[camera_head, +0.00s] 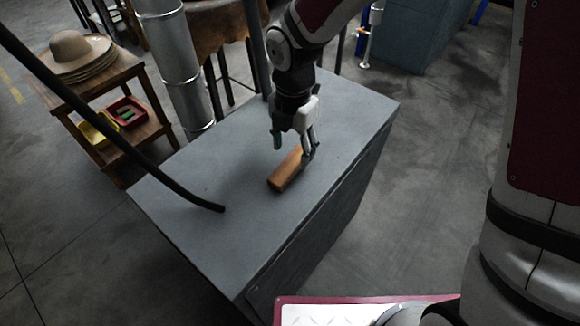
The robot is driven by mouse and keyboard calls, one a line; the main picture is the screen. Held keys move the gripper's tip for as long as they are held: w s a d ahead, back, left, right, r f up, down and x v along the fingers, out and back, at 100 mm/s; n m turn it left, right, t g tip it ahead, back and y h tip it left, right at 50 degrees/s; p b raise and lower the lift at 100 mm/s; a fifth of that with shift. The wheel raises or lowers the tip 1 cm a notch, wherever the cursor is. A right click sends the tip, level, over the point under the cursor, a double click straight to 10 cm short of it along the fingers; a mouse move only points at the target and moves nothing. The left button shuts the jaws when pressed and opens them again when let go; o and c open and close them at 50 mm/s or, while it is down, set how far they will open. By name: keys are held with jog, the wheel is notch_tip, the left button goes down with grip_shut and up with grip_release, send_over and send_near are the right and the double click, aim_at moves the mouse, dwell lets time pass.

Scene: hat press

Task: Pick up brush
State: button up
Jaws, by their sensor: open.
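The brush (286,171) is an orange-brown wooden block lying on the grey top of a box-shaped table (190,170). My gripper (293,146) points down over the brush's far end, with its fingers apart. One finger is to the left of the brush and the other is at its right side. The far end of the brush is partly hidden by the gripper. I cannot tell whether the fingers touch it.
A dark curved rod (150,154) reaches over the table's left part. A metal pipe (172,62) stands behind it. A wooden shelf (142,70) at the left holds stacked hats (80,55), a red tray (127,113) and a yellow tray (97,132). The tabletop around the brush is clear.

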aim_at(291, 163)
jog(key=shift+s+a+f+b, duration=0.1)
jog(key=shift+f+b, duration=0.1)
jog(key=shift+f, duration=1.15)
jog(key=shift+s+a+f+b, duration=0.1)
jog(key=shift+f+b, duration=0.05)
jog(key=shift+f, duration=1.15)
jog(key=c, duration=1.3)
